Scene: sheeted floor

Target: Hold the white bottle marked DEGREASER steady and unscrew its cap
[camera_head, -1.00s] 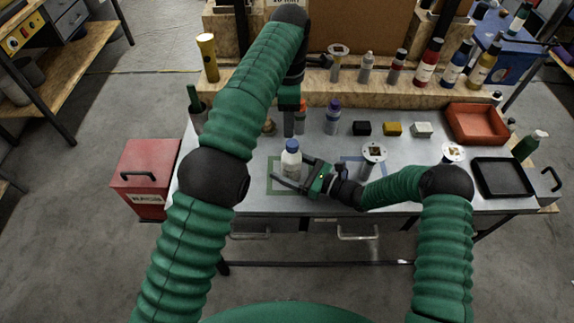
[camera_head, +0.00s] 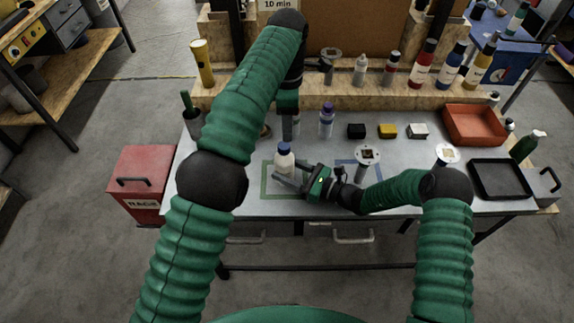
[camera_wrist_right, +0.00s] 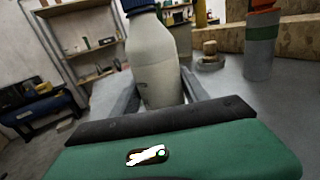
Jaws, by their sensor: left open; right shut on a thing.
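The white bottle (camera_head: 284,161) with a dark blue cap (camera_head: 284,148) stands upright on the grey bench, at the green outlined square. My right gripper (camera_head: 289,182) is shut around its lower body from the right. In the right wrist view the bottle (camera_wrist_right: 157,65) sits between the two fingers; its cap is cut off by the top edge and no label wording is readable. My left gripper (camera_head: 289,133) points down just behind and slightly right of the cap in the picture. It is open and empty, apart from the cap; its fingertips are small and hard to make out.
A purple-capped bottle (camera_head: 326,121) and black, yellow and white blocks stand behind. A silver flanged part (camera_head: 366,160) is close to my right forearm. A red tray (camera_head: 474,125) and black tray (camera_head: 500,179) lie right. A red rag bin (camera_head: 140,182) is left.

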